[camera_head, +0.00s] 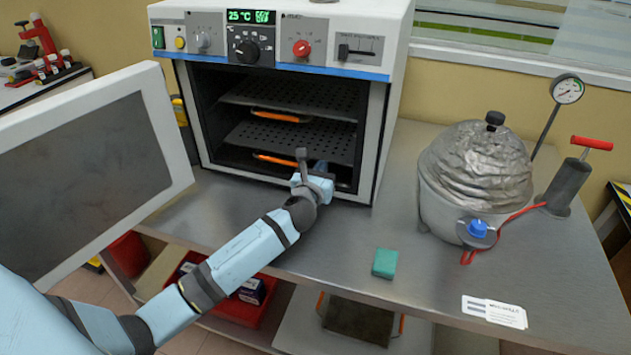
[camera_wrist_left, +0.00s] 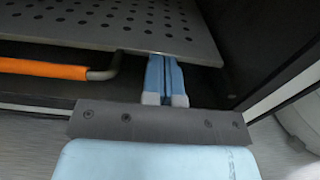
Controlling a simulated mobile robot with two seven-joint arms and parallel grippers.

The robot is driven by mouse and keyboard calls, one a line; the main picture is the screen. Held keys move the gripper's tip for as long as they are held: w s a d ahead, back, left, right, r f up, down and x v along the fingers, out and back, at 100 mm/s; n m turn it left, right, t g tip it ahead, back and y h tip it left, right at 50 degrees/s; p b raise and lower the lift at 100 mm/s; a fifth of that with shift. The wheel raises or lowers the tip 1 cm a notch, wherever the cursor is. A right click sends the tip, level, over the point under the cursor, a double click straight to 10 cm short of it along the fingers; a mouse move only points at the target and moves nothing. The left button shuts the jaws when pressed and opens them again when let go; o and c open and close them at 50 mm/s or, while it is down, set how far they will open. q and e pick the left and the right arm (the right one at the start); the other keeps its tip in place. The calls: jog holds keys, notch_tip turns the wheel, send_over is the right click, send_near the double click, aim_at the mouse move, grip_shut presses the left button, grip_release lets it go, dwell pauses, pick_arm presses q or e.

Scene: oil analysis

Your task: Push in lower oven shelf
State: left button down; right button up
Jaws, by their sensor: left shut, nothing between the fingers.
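The oven (camera_head: 381,110) stands on the bench with its door (camera_head: 88,165) swung open to the left. The lower shelf (camera_head: 295,138) is a dark perforated plate inside the chamber, with an orange handle (camera_head: 277,160) at its front. In the left wrist view, the shelf plate (camera_wrist_left: 85,22) is at the top and the orange handle (camera_wrist_left: 45,69) is at the left. My left gripper (camera_head: 321,168) is at the oven mouth, right of the handle. Its shut, empty fingers (camera_wrist_left: 165,60) reach the shelf's front edge; contact is unclear. My right gripper is not in view.
An upper shelf (camera_head: 300,93) with its own orange handle (camera_head: 280,116) is above. The open door stands left of my left arm. On the bench are a foil-covered pot (camera_head: 475,165), a hand pump (camera_head: 570,180), a green block (camera_head: 385,263) and a paper label (camera_head: 494,311).

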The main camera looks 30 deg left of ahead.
pick_arm(q)
jog(key=shift+w+a, duration=0.1)
jog(key=shift+w, duration=0.35)
jog(key=shift+w+a+r, duration=0.1)
jog(key=shift+w+r, duration=0.05)
jog(key=shift+w, duration=0.2)
jog(key=shift+p+x, duration=0.4)
jog(key=shift+x, duration=0.45)
jog(key=shift+s+r, duration=0.1)
jog(key=shift+s, duration=0.05)
jog(key=shift+a, duration=0.1)
